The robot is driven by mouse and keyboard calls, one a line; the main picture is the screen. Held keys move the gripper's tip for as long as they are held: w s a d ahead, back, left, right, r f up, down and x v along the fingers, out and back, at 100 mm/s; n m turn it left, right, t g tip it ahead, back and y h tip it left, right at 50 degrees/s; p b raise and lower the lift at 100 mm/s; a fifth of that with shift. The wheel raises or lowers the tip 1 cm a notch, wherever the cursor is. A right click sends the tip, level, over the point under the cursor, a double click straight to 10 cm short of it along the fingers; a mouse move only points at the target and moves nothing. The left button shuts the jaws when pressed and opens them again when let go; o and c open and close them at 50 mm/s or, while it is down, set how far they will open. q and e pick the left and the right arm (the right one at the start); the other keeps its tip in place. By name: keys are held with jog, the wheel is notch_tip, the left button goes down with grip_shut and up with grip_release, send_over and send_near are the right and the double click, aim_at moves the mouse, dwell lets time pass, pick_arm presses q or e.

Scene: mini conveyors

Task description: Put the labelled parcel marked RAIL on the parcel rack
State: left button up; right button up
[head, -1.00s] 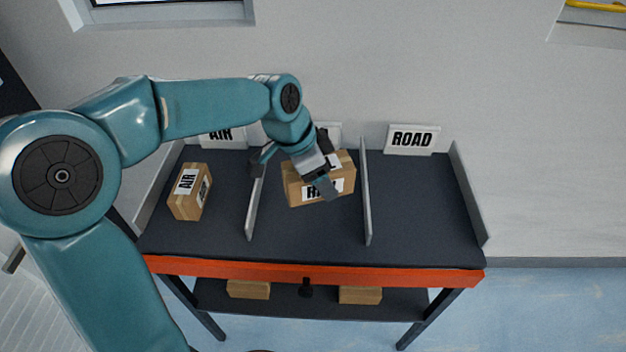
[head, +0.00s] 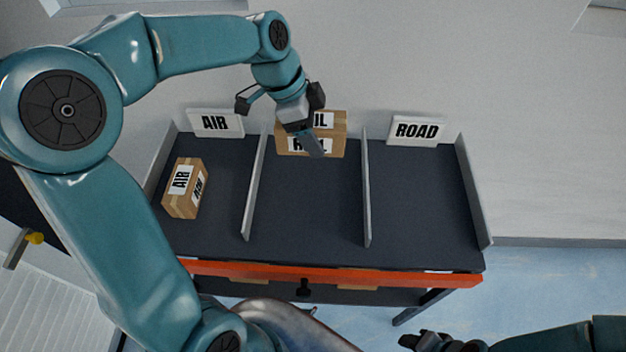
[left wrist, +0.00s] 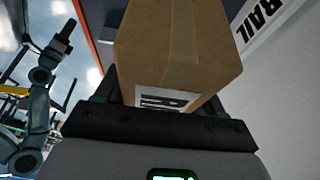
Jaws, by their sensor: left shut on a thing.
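The cardboard parcel with white RAIL labels (head: 338,140) is in my left gripper (head: 308,137), over the back of the middle bay of the parcel rack (head: 310,210). A finger covers part of its front label. In the left wrist view the parcel (left wrist: 175,45) fills the space beyond the jaws, with a partly hidden label near them. I cannot tell whether the parcel touches the rack surface. My right gripper (head: 425,341) is low at the bottom right, dark and apart from the rack; its jaws are unclear.
A parcel marked AIR (head: 183,190) stands in the left bay, below the AIR sign (head: 215,123). The right bay, under the ROAD sign (head: 417,130), is empty. Upright dividers (head: 367,190) flank the middle bay. The RAIL sign (left wrist: 265,15) shows in the left wrist view.

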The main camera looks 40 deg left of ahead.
pick_arm(q)
notch_tip(320, 180, down, 13)
jog(key=shift+s+r, duration=0.15)
notch_tip(320, 180, down, 5)
jog(key=shift+r, duration=0.15)
jog(key=o, duration=1.3)
